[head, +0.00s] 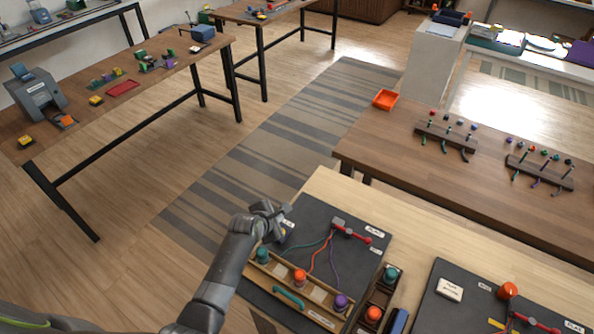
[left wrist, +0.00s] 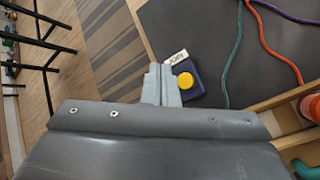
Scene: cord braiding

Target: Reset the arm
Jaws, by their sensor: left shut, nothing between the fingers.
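My left gripper (head: 282,224) is shut and empty over the far left corner of the dark board (head: 310,216). In the left wrist view its fingers (left wrist: 162,84) appear beside a dark blue block with a yellow button (left wrist: 186,80); I cannot tell whether they touch. Teal (head: 307,246), orange (head: 318,258) and purple (head: 333,262) cords run from a red-handled clamp (head: 350,230) towards a wooden rack (head: 317,299). The rack holds a teal spool (head: 262,254), an orange spool (head: 300,276) and a purple spool (head: 341,301). My right gripper is not in view.
A dark wooden box (head: 377,297) with teal and orange spools stands right of the board. A second dark board (head: 455,312) lies farther right. A brown table (head: 400,160) with an orange tray (head: 385,99) stands behind. Open floor lies left of my arm.

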